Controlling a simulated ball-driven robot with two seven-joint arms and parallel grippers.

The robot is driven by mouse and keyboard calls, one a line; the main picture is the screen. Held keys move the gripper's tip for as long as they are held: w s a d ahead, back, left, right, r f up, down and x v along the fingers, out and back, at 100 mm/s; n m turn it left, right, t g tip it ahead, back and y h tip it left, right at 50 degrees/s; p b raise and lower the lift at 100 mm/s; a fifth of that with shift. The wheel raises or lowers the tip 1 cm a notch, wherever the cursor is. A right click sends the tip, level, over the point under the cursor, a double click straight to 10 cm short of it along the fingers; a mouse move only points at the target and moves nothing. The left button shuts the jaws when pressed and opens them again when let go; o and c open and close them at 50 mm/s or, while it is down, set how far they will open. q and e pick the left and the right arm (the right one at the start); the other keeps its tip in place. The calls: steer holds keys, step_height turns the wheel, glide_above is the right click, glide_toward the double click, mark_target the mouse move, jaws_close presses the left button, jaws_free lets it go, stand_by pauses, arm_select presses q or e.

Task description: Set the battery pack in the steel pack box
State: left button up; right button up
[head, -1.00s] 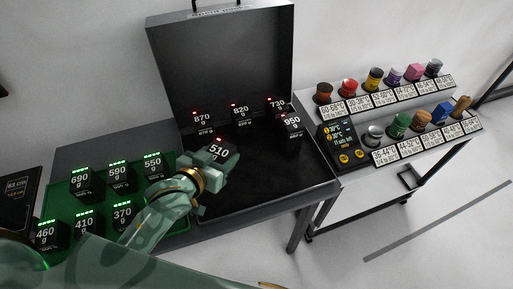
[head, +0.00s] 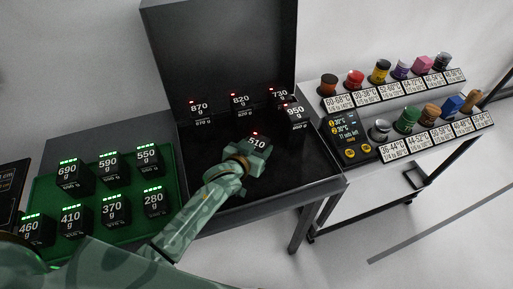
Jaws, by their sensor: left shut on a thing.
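My left gripper (head: 250,150) is shut on a black battery pack (head: 257,143) marked 510 g with a red light on top. It holds the pack over the near middle of the steel pack box (head: 193,198), an open dark case with its lid raised. I cannot tell whether the pack touches the box floor. Packs marked 870 (head: 199,108), 820 (head: 240,102), 730 (head: 279,97) and 950 (head: 294,114), all with red lights, stand in the box along the back and right. My right gripper is not in view.
A green tray (head: 133,178) on the left holds several packs with green lights, among them one marked 280 (head: 154,201). A white stand (head: 385,190) at the right bears a dark display (head: 352,137) and several coloured pieces. The near right floor of the box is bare.

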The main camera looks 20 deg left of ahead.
arm_select(q)
steer(key=shift+r, duration=0.1)
steer(key=o, duration=1.3)
steer(key=shift+f, duration=0.2)
steer(key=shift+o, duration=0.2)
steer(key=shift+r, duration=0.25)
steer(key=p+v, duration=0.3)
steer(key=v, duration=0.9)
steer(key=shift+f, duration=0.1)
